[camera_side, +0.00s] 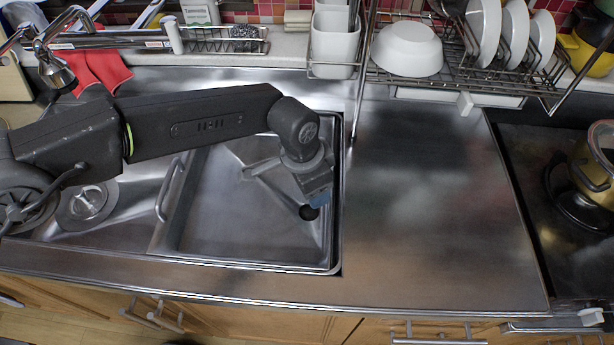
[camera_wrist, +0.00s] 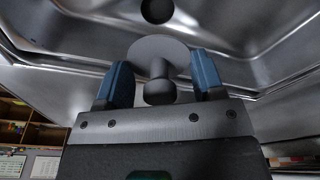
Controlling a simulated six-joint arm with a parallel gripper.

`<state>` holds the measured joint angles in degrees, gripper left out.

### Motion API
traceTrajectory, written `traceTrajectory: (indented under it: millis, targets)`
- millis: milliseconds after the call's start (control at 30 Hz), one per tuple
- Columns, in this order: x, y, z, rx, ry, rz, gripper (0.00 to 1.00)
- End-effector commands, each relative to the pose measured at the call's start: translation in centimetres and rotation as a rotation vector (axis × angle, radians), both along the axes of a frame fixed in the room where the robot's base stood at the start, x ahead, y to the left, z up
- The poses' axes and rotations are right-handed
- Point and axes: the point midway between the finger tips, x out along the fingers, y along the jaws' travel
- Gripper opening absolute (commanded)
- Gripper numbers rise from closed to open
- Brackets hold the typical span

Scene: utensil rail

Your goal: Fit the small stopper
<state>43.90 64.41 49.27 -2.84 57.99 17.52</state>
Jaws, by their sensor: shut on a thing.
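My gripper (camera_side: 319,199) is low over the right-hand part of the steel sink basin (camera_side: 230,240), pointing down. In the wrist view, its blue fingers (camera_wrist: 159,84) are on either side of the knob of the small grey stopper (camera_wrist: 157,48), and they are shut on it. The stopper's round disc faces away from my gripper. The dark round drain hole (camera_wrist: 157,10) lies just beyond the disc, apart from it in the picture. The hole also shows in the side view (camera_side: 309,213), just below my fingertips. The stopper cannot be made out in the side view.
Basin walls surround my gripper, with the right wall (camera_side: 336,200) close by. A round metal drain cover (camera_side: 86,203) lies in the left basin. The steel counter (camera_side: 430,210) to the right is clear. A dish rack (camera_side: 470,65) with plates and a bowl (camera_side: 407,49) stands behind.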

Motion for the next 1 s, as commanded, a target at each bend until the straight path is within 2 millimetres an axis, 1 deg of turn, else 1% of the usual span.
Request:
traceTrajectory:
  millis: [133, 267, 700, 900, 1000]
  targets:
    - [0.0, 0.1, -0.1, 0.0, 0.0, 0.001, 0.4]
    - [0.0, 0.1, -0.8, 0.001, 0.001, 0.001, 0.4]
    - [0.0, 0.1, -4.6, 0.001, 0.001, 0.001, 0.4]
    - [0.0, 0.3, -5.9, 0.006, 0.004, 0.001, 0.4]
    - [-0.1, 0.3, -6.2, 0.007, 0.003, 0.001, 0.4]
